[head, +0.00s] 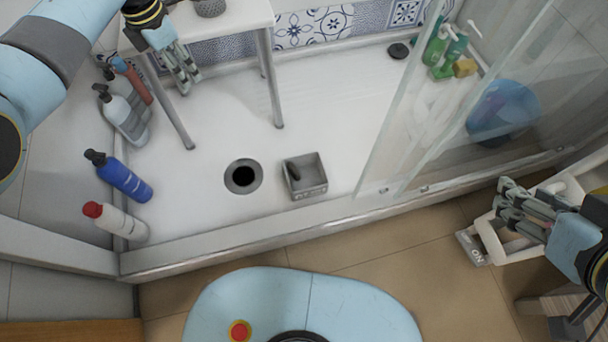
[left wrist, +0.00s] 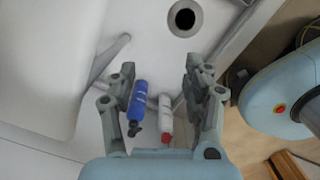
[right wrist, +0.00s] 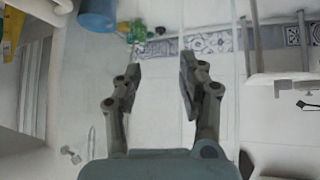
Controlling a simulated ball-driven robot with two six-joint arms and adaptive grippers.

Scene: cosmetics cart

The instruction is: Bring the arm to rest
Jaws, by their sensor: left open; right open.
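My left gripper (head: 184,68) is at the upper left of the head view, in front of a white stool's legs. Its two fingers stand apart with nothing between them in the left wrist view (left wrist: 165,82). My right gripper (head: 510,208) is at the right of the head view, over a white caddy (head: 488,240) outside the shower tray. Its fingers are apart and empty in the right wrist view (right wrist: 158,68). The left arm comes in from the upper left; the right arm comes in at the right edge.
The white stool (head: 205,28) stands in the shower tray (head: 225,118). A grey box (head: 312,187) sits beside the drain (head: 243,175). A blue bottle (head: 120,177) and white bottle (head: 116,221) are at the left. A glass panel (head: 410,110), green bottles (head: 448,55) and blue basin (head: 503,112) are right.

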